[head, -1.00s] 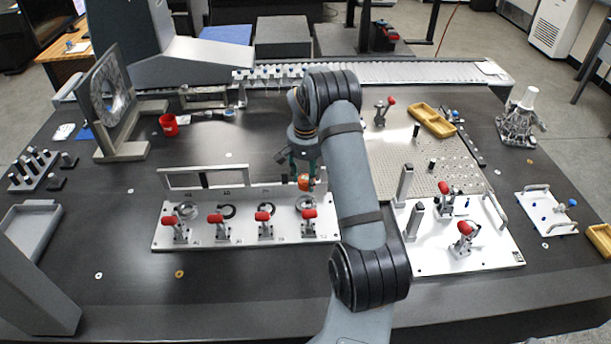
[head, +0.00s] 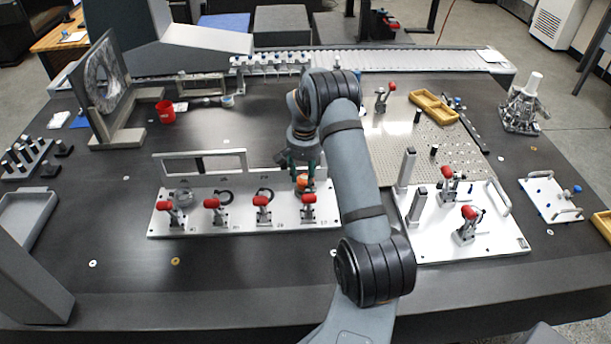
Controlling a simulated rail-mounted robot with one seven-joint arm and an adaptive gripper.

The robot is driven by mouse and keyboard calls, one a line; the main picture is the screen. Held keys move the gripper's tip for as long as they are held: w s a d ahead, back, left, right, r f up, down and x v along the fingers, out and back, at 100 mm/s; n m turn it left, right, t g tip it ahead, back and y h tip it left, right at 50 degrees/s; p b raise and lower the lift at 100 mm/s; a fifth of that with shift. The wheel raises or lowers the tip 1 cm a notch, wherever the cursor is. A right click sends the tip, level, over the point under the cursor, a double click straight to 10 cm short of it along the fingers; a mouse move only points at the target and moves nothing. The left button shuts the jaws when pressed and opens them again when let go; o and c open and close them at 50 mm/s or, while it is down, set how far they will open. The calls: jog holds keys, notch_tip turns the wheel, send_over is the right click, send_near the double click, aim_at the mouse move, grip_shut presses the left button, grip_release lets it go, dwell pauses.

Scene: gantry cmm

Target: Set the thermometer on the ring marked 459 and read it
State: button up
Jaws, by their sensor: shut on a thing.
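My gripper (head: 303,170) points down over the right end of the white fixture plate (head: 262,230). It is shut on a small orange thing (head: 303,183), which I take to be the thermometer; its face is too small to read. The orange thing is at or just above the rightmost ring position, behind the rightmost red-handled clamp (head: 308,200). That ring is mostly hidden, and I cannot tell whether the two touch. Other rings to the left include a dark one (head: 224,196) and a grey one (head: 182,197). The ring numbers are too small to read.
Several red-handled clamps line the plate's front, with a grey frame (head: 200,160) behind. A second clamp plate (head: 450,245) and a perforated plate (head: 425,130) lie right of my arm. A red cup (head: 165,111) stands back left. The front table strip is mostly clear.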

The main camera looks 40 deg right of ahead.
aim_at(305, 182)
jog(key=shift+f+b, duration=0.65)
jog(key=o, duration=1.4)
jog(key=shift+r, duration=0.1)
jog(key=r, duration=0.8)
jog(key=s+a+r, duration=0.1)
jog(key=r, duration=0.3)
jog(key=shift+f, duration=0.1)
